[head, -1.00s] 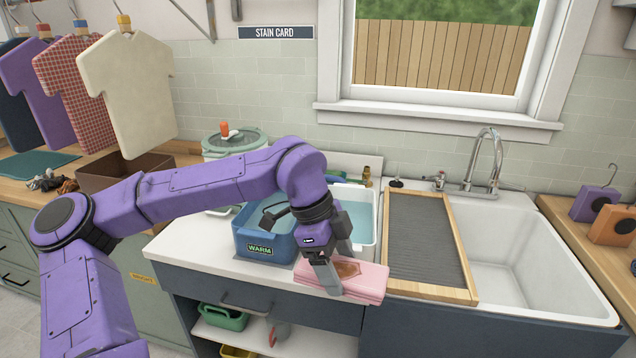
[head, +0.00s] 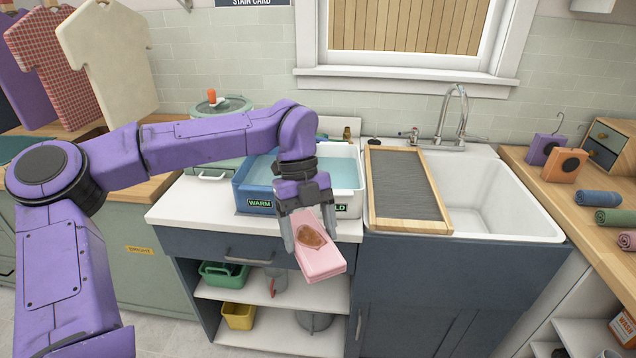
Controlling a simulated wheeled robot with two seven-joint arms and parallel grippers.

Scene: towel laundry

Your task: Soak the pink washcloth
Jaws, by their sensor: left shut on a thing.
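The folded pink washcloth (head: 322,262) has a brown stain on its upper face. My left gripper (head: 308,236) is shut on it and holds it tilted in front of the counter's front edge. Behind the gripper are two basins of water side by side. The blue basin (head: 240,198) is labelled WARM. The white basin (head: 350,200) to its right has a label of which only "LD" shows; my gripper and wrist cover the rest. My right gripper is not in view.
Rolled towels (head: 598,198) lie on the right counter. The white counter (head: 190,212) is clear left of the basins.

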